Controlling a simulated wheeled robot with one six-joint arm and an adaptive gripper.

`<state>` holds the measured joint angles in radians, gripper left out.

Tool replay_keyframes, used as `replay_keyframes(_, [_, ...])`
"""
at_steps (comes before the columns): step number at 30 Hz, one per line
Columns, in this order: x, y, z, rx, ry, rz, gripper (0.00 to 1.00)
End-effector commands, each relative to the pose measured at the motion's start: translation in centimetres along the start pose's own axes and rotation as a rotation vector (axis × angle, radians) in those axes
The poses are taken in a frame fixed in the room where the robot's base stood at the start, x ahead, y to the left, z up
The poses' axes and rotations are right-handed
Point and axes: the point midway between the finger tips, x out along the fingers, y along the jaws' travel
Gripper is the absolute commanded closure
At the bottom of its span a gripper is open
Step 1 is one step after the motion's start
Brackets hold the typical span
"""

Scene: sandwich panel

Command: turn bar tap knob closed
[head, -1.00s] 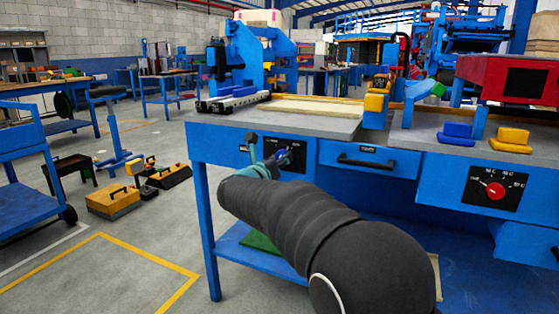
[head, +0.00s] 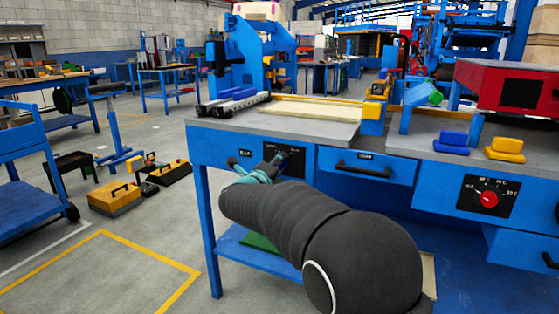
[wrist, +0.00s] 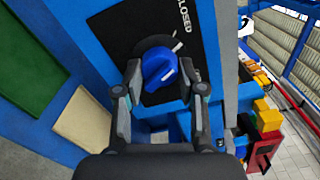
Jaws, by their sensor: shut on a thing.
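The bar tap knob (wrist: 160,72) is blue and sits on a round dark base on a black plate (wrist: 125,28). The plate has the word CLOSED and a white mark beside the knob. My gripper (wrist: 161,76) has one finger on each side of the knob and is shut on it. In the head view my gripper (head: 270,166) reaches the black plate (head: 296,164) on the blue bench front. The knob is mostly hidden there by the fingers, and its exact angle is hard to read.
A drawer with a dark handle (head: 363,167) is right of the plate. A red dial (head: 489,199) on another black plate is farther right. A grey bench top (head: 250,122) lies above. A yellow toolbox (head: 116,201) stands on the floor at left.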

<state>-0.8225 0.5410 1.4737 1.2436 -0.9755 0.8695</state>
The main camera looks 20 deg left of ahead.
Motion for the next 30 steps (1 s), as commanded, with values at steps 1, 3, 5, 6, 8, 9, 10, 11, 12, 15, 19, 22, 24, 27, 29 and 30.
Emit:
replay_keyframes(1, [0.03,-0.41,0.19,-0.037,-0.002,-0.001,0.95])
replay_keyframes(3, [0.04,-0.43,0.19,-0.092,-0.002,-0.001,0.95])
replay_keyframes(5, [0.03,-0.43,0.20,-0.135,-0.003,-0.002,0.95])
replay_keyframes(6, [0.03,-0.42,0.20,-0.162,-0.003,-0.002,0.95])
replay_keyframes(8, [0.03,-0.39,0.20,-0.199,-0.003,-0.002,0.95])
replay_keyframes(9, [0.03,-0.37,0.19,-0.220,-0.003,-0.002,0.95])
replay_keyframes(10, [0.03,-0.35,0.19,-0.235,-0.003,-0.002,0.95])
replay_keyframes(11, [0.03,-0.34,0.19,-0.249,-0.003,-0.002,0.95])
replay_keyframes(12, [0.03,-0.32,0.18,-0.266,-0.003,-0.001,0.95])
replay_keyframes(15, [0.03,-0.28,0.17,-0.299,-0.003,-0.001,0.95])
replay_keyframes(19, [0.03,-0.23,0.16,-0.325,-0.003,-0.002,0.95])
replay_keyframes(22, [0.03,-0.21,0.16,-0.336,-0.003,-0.002,0.95])
replay_keyframes(24, [0.03,-0.20,0.16,-0.340,-0.003,-0.002,0.95])
replay_keyframes(27, [0.03,-0.20,0.15,-0.341,-0.003,-0.002,0.95])
replay_keyframes(29, [0.03,-0.20,0.15,-0.341,-0.003,-0.002,0.95])
replay_keyframes(30, [0.03,-0.20,0.15,-0.341,-0.003,-0.002,0.95])
